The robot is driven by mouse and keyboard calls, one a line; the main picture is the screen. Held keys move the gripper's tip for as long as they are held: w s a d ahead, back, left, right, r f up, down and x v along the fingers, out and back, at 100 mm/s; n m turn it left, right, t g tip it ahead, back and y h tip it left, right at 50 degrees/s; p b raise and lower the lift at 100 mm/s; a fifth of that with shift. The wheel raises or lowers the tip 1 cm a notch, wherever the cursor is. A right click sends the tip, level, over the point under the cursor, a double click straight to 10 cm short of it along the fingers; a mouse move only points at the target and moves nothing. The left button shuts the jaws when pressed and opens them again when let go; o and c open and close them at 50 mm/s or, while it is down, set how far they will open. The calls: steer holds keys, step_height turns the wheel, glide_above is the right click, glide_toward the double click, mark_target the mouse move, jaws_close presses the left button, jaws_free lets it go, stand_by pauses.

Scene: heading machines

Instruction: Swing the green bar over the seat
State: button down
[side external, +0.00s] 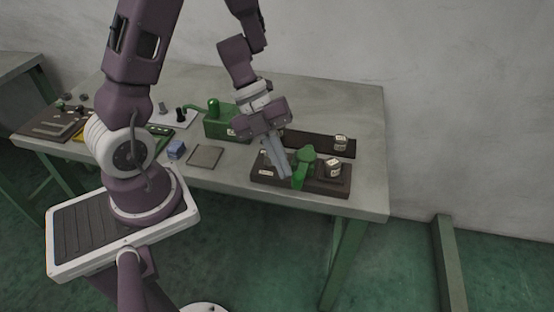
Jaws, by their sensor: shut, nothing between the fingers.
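The green bar (299,176) is part of a small green fixture (307,154) on a dark base (318,187) at the right front of the table. My gripper (284,174) points down over this base, its fingers shut and empty, just left of the green bar. I cannot tell whether the fingers touch the bar. A small labelled block (333,168) sits on the right of the same base. Which part is the seat I cannot tell for sure at this size. My fingers hide part of the base's left side.
A dark strip (310,142) behind the base carries a small labelled piece (341,143). A green machine (222,126), a flat grey plate (205,156) and a blue block (176,150) lie to the left. The table's right end (372,150) is clear.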

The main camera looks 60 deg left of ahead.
mark_target(298, 177)
steer(key=shift+w+d, duration=0.4)
steer(key=shift+d, duration=0.25)
steer(key=shift+w+d, duration=0.35)
steer(key=shift+d, duration=0.3)
steer(key=shift+w+d+n+t, duration=0.2)
steer(key=shift+d+n+t, duration=0.1)
steer(key=shift+n, duration=0.3)
steer(key=shift+w+d+n+t+y, duration=0.35)
steer(key=shift+w+n+t+y, duration=0.35)
steer(key=shift+w+n, duration=1.1)
steer(key=shift+w+d+n+t+y, duration=0.35)
steer(key=shift+w+n+t+y, duration=0.35)
steer(key=shift+w+n, duration=1.05)
steer(key=shift+w+d+n+t+y, duration=0.35)
steer(key=shift+w+n+t+y, duration=0.3)
steer(key=shift+w+n, duration=1.15)
steer(key=shift+w+m, duration=0.35)
steer(key=s+d+r, duration=0.4)
steer(key=s+r, duration=0.3)
steer(key=r, duration=0.2)
steer(key=shift+s+d, duration=0.15)
steer(key=shift+s, duration=0.25)
